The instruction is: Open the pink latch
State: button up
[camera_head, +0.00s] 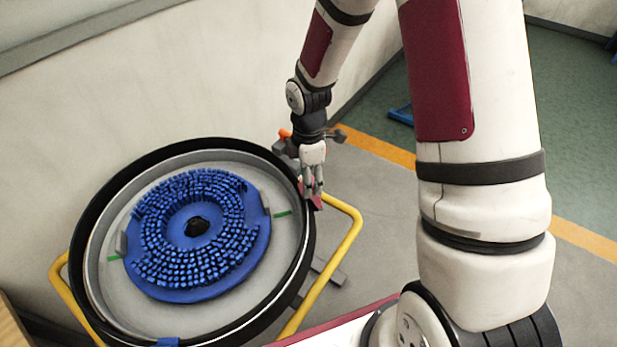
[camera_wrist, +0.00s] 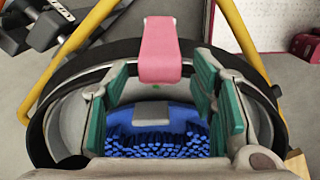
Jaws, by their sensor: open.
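The pink latch (camera_wrist: 160,50) sits on the dark rim of the round tank in the wrist view, just beyond my fingertips and roughly centred between them. In the head view the latch (camera_head: 315,201) is mostly hidden by my gripper (camera_head: 312,190) at the tank's right rim. My gripper is open, with its green-padded fingers (camera_wrist: 155,105) apart and nothing between them. I cannot tell whether a finger touches the latch. The tank (camera_head: 90,222) has a black and grey rim.
A blue round brush (camera_head: 220,283) with bristles lies inside the tank. A yellow tubular frame (camera_head: 352,225) surrounds the tank. A pale wall (camera_head: 120,110) stands behind it. Dark dumbbell-like weights (camera_wrist: 45,30) show at upper left in the wrist view.

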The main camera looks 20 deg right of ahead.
jog(key=shift+f, duration=0.2)
grip_shut()
jog(key=shift+d, duration=0.15)
